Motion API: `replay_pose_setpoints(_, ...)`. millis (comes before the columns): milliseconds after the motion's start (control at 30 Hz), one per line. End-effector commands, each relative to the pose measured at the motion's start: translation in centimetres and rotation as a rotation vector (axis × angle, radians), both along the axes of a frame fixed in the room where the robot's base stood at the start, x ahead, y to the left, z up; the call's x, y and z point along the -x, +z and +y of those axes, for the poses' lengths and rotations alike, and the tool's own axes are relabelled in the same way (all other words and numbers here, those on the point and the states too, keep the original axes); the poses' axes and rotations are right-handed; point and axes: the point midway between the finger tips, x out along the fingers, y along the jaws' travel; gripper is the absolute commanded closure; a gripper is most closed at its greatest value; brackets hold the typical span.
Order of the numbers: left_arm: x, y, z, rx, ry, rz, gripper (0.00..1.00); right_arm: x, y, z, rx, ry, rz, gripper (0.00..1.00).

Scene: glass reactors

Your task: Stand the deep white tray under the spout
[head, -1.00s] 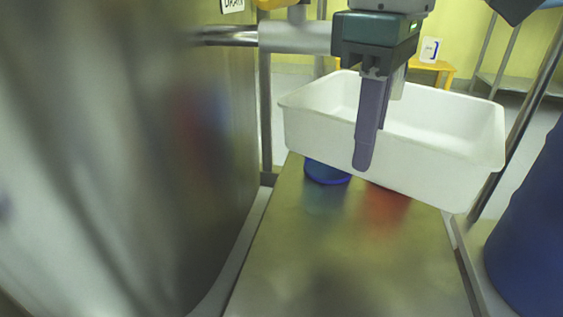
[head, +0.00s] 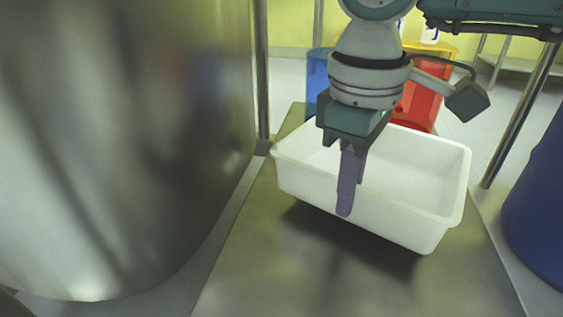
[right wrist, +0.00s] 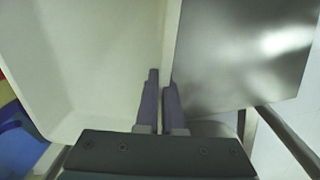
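The deep white tray (head: 428,222) hangs over a steel bench, slightly tilted, with its shadow on the bench below. My right gripper (head: 350,187) is shut on the tray's near long wall, one finger outside; the inner finger is hidden behind the wall in the head view. In the right wrist view both fingers (right wrist: 160,103) pinch the wall, with the tray's inside (right wrist: 95,60) to the left. The tray looks empty. The spout is not visible in the current frames. My left gripper is not in view.
A large steel vessel (head: 110,140) stands close on the left. The steel bench top (head: 290,285) is clear in front of the tray. A blue container (head: 318,75) and a red one (head: 419,105) stand behind it. A blue drum (head: 540,200) is at the right, near a metal post (head: 522,115).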

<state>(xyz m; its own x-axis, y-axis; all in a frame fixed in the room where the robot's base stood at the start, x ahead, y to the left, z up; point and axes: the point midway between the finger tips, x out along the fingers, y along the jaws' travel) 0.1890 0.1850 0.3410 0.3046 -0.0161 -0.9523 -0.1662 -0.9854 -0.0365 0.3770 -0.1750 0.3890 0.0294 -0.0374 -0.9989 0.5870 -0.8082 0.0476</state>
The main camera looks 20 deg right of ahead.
Motion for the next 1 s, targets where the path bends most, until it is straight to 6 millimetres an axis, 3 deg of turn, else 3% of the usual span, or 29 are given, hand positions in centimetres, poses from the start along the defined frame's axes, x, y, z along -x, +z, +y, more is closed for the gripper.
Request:
replay_pose_setpoints(33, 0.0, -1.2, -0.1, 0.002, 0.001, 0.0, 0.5, 0.0, -1.5, 0.0, 0.0, -0.001, 0.001, 1.0)
replay_pose_setpoints(133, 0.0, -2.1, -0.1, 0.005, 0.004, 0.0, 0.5, 0.0, -2.9, 0.1, -0.001, 0.0, 0.0, 1.0)
replay_pose_setpoints(533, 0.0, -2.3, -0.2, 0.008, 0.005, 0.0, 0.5, 0.0, -3.2, 0.0, -0.001, 0.0, -0.001, 1.0)
replay_pose_setpoints(600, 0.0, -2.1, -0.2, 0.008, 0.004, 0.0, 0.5, 0.0, -3.1, 0.0, -0.001, 0.0, 0.001, 0.87)
replay_pose_setpoints(800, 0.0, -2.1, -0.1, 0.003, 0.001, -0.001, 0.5, 0.0, -3.1, 0.0, -0.001, 0.0, 0.001, 0.65)
replay_pose_setpoints(1000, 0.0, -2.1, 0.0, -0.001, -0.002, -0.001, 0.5, 0.0, -3.1, 0.0, -0.001, 0.0, 0.001, 0.65)
